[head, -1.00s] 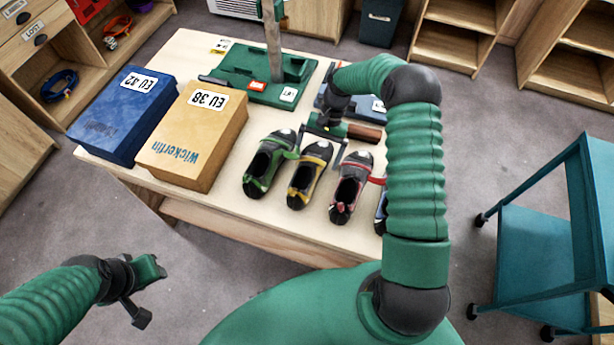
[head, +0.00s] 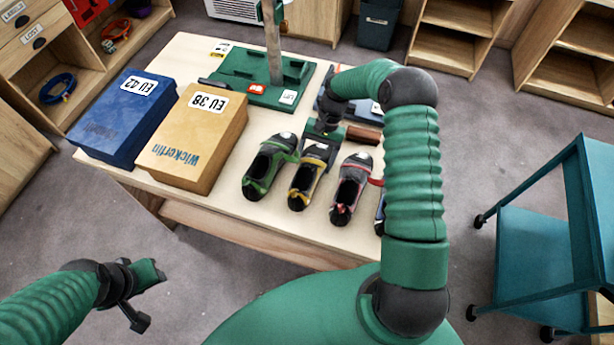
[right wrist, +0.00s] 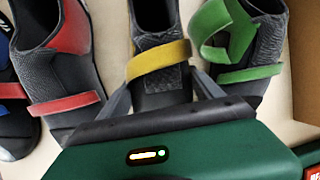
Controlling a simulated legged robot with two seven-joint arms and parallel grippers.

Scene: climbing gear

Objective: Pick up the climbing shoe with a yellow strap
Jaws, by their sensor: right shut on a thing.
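The shoe with a yellow strap (head: 304,184) is on the table (head: 277,238), between a green-strapped shoe (head: 266,172) and a red-strapped shoe (head: 348,190). I cannot tell any gap between shoe and table. My left gripper (head: 148,297) is open and empty, away from the table at lower left.
A blue shoe (head: 380,213) is partly hidden by my right arm. A blue box (head: 110,125) and a tan EU 38 box (head: 195,135) stand on the left. A green base with a post (head: 240,85) is behind. A teal cart (head: 540,240) stands at right.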

